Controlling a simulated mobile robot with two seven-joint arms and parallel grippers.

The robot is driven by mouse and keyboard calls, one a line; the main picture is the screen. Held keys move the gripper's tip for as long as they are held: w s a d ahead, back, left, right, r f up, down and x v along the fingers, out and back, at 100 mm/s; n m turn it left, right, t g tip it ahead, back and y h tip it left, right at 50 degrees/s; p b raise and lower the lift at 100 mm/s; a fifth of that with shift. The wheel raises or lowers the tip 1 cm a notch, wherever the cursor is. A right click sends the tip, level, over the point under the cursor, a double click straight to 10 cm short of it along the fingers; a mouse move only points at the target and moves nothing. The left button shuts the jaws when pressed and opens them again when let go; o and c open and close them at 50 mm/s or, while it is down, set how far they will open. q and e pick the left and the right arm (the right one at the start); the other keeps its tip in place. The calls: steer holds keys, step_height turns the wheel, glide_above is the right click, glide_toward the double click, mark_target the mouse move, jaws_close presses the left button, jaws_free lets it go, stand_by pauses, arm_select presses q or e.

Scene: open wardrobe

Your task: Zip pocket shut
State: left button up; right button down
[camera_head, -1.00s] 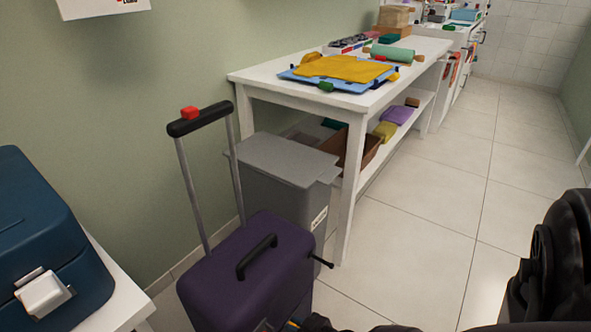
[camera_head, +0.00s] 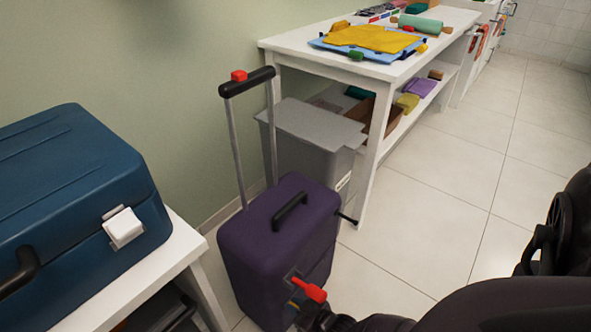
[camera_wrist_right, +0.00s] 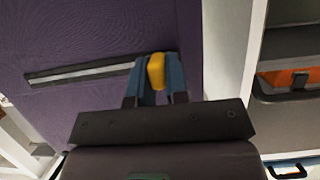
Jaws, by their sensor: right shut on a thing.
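A purple suitcase (camera_head: 285,230) stands upright on the floor with its pull handle (camera_head: 246,82) raised. In the right wrist view its purple face (camera_wrist_right: 100,35) fills the upper left, with a pale zip strip (camera_wrist_right: 75,73) framed in dark trim. A yellow zip pull (camera_wrist_right: 156,70) is at the strip's right end. My right gripper (camera_wrist_right: 154,82) is shut on that pull, with blue fingertips either side. In the head view the right gripper (camera_head: 304,312) is low at the suitcase's front, partly hidden by my arm. My left gripper is not visible.
A red piece (camera_head: 310,289) shows beside the right gripper; its attachment is unclear. A blue case (camera_head: 70,190) sits on a white table at left.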

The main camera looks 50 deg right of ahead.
steer(key=shift+a, duration=0.25)
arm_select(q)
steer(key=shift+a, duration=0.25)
arm_select(e)
steer(key=shift+s+a, duration=0.1)
steer(key=shift+a+f, duration=0.1)
steer(key=c, duration=1.1)
jaws_free()
arm_select(q)
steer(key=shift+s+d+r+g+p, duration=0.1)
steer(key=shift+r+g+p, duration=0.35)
steer(key=shift+p, duration=1.2)
arm_select(e)
steer(key=shift+v, duration=5.4)
